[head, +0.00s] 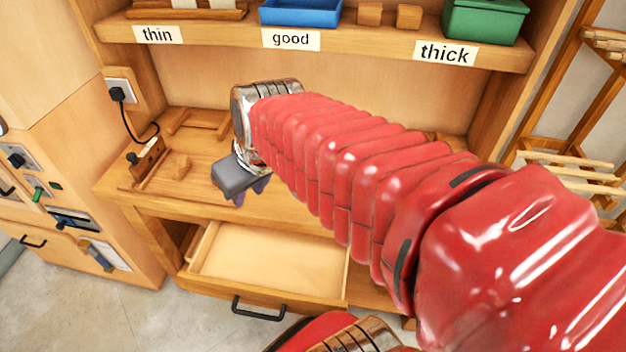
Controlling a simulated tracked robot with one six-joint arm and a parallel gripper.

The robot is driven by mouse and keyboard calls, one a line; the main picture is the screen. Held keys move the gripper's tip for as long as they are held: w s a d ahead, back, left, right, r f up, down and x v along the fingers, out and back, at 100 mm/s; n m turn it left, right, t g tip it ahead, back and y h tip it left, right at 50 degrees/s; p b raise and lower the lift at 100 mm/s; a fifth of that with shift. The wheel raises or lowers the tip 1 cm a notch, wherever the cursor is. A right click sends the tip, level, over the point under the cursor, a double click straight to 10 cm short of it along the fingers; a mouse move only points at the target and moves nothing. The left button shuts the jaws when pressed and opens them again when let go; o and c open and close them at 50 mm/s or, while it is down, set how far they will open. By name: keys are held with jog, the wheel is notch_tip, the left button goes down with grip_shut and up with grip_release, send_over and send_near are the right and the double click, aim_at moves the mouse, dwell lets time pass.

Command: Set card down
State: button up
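My gripper (243,193) is in the head view, over the wooden workbench (290,208) and near its front edge. Its grey body shows, with short purple fingers pointing down beneath it. Whether the fingers are open or shut cannot be made out. No loose card can be made out at the fingers or on the bare bench top. Part of the bench behind my red arm is hidden.
An open, empty drawer (270,262) juts out below the bench. A wooden fixture (150,160) with a black cord stands at left. The shelf above bears labels thin (157,35), good (291,39) and thick (444,52), a blue tray (300,12) and a green box (484,22).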

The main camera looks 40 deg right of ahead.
jog(key=w+d+f, duration=0.2)
jog(key=d+f, duration=0.1)
jog(key=d, duration=0.5)
jog(key=w+d+f, duration=0.2)
jog(key=d+f, duration=0.2)
jog(key=d, duration=0.5)
jog(key=w+d+f+m, duration=0.1)
jog(key=d+f, duration=0.2)
jog(key=d, duration=0.5)
jog(key=shift+w+d+f, duration=0.15)
jog(key=shift+w+d, duration=0.05)
jog(key=shift+w, duration=0.2)
jog(key=shift+g, duration=0.3)
jog(key=shift+x, duration=4.3)
jog(key=shift+w+d, duration=0.1)
jog(key=shift+d, duration=0.05)
jog(key=shift+x, duration=2.55)
jog(key=shift+w, duration=0.15)
jog(key=shift+c, duration=0.3)
